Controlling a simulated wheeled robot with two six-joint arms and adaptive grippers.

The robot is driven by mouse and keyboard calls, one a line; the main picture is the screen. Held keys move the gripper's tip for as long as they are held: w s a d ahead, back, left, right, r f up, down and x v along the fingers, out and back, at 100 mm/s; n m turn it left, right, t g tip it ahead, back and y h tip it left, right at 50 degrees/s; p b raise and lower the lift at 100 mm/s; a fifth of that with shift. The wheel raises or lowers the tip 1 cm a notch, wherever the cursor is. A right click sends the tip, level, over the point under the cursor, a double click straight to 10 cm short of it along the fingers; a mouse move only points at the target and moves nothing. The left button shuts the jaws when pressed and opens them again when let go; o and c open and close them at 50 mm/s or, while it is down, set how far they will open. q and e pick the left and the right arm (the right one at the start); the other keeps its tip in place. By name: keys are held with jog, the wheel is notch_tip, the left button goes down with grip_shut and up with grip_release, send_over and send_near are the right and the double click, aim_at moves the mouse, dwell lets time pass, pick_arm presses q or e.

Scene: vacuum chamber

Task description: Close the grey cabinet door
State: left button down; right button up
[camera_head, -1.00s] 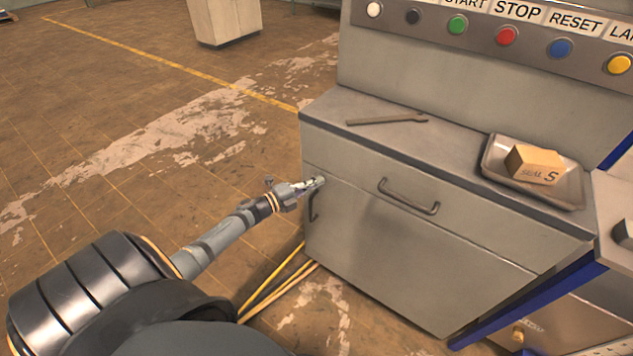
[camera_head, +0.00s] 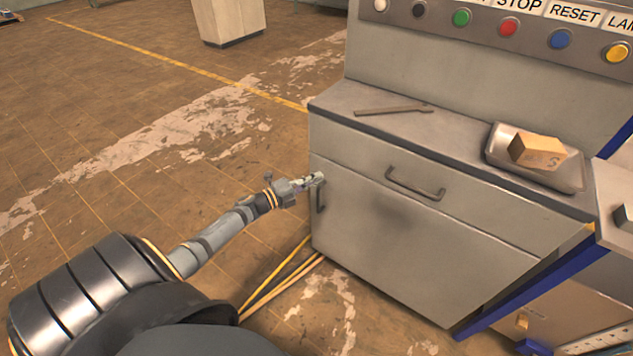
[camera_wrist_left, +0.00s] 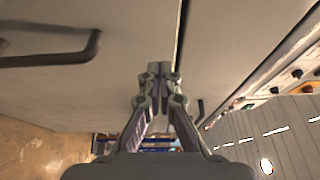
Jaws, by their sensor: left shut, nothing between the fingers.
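The grey cabinet (camera_head: 420,200) stands right of centre in the head view. Its door (camera_head: 375,245) is the lower front panel, with a dark upright handle (camera_head: 320,199) near the left edge. The door looks flush or nearly flush with the drawer front above; a thin dark seam (camera_wrist_left: 181,30) shows between panels in the wrist view. My left gripper (camera_head: 319,179) is shut and empty at the door's upper left, just above the handle. In the wrist view its fingertips (camera_wrist_left: 159,68) point at the panel by the seam. Whether they touch it I cannot tell. My right gripper is out of view.
The drawer has a dark handle (camera_head: 415,187). A wrench (camera_head: 392,110) and a tray (camera_head: 575,176) holding a box (camera_head: 537,150) lie on the top. Yellowish cables (camera_head: 275,280) lie on the floor below my left arm. The floor to the left is open.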

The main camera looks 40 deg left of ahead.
pick_arm(q)
jog(key=s+a+b, duration=0.1)
jog(key=s+a, duration=0.1)
jog(key=a, duration=0.7)
jog(key=s+f+n+g+y+p, duration=0.3)
jog(key=s+f+n+y+p, duration=0.15)
jog(key=s+f+n, duration=0.45)
jog(key=s+f+n+g+y+p, duration=0.35)
jog(key=s+f+n+p, duration=0.3)
jog(key=f, duration=0.45)
jog(key=s+d+f+n+g+p, duration=0.3)
jog(key=s+d, duration=0.6)
jog(key=s, duration=0.5)
jog(key=s+d+f+n+g+p, duration=0.2)
jog(key=s+d+f+n+g, duration=0.2)
jog(key=s+d, duration=0.5)
jog(key=s+f+g, duration=0.2)
jog(key=s+f, duration=0.1)
jog(key=s, duration=0.2)
jog(key=shift+s+f+p, duration=0.15)
jog(key=shift+s+p, duration=0.2)
jog(key=shift+p, duration=0.05)
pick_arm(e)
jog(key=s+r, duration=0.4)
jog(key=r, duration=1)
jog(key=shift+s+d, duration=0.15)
